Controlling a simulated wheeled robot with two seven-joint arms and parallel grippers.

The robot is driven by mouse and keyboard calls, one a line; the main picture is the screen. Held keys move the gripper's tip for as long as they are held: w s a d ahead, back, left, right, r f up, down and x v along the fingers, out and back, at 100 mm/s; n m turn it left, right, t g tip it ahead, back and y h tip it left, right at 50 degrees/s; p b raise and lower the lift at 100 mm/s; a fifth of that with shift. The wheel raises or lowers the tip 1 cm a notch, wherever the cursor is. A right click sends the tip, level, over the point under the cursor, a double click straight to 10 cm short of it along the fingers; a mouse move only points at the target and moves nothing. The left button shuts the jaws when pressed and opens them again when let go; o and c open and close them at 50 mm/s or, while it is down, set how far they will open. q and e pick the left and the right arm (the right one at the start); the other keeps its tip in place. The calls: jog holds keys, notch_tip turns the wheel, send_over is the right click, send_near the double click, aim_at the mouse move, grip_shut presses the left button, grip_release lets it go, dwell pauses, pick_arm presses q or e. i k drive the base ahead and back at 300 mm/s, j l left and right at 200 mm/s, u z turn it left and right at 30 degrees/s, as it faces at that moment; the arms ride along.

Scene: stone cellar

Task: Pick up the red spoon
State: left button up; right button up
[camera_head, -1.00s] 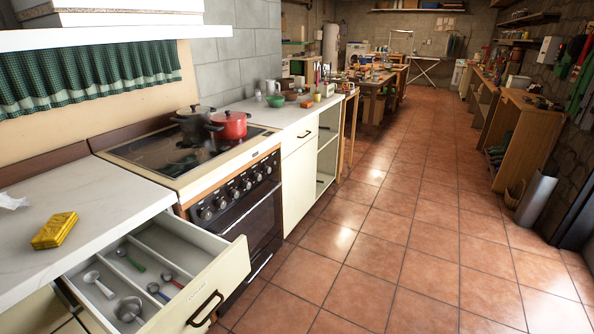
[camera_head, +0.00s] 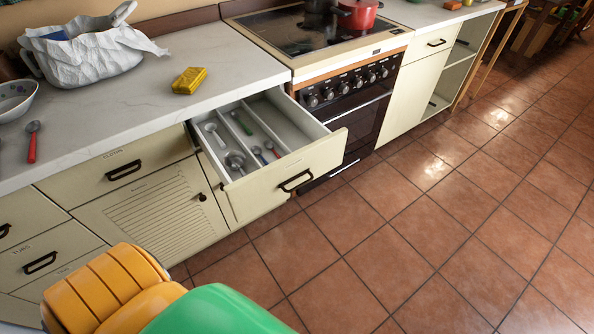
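A spoon with a red handle (camera_head: 32,143) lies on the white countertop at the far left, its grey bowl end pointing away. A second, smaller spoon with a red handle (camera_head: 272,148) lies in the open drawer (camera_head: 318,156), in its right compartment. Next to it is a spoon with a blue handle (camera_head: 259,156). A spoon with a green handle (camera_head: 240,122) lies in the middle compartment. A grey ladle-like utensil (camera_head: 236,162) and a pale spoon (camera_head: 216,134) are at the drawer's left. Neither of my grippers is in view.
The open drawer juts out beside the stove (camera_head: 325,42). On the counter stand a patterned bowl (camera_head: 14,98), a white crumpled-looking container (camera_head: 85,58) and a yellow block (camera_head: 189,80). A red pot (camera_head: 357,14) is on the stove. The tiled floor at right is clear.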

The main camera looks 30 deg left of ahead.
aim_at(35, 126)
jog(key=u, duration=2.95)
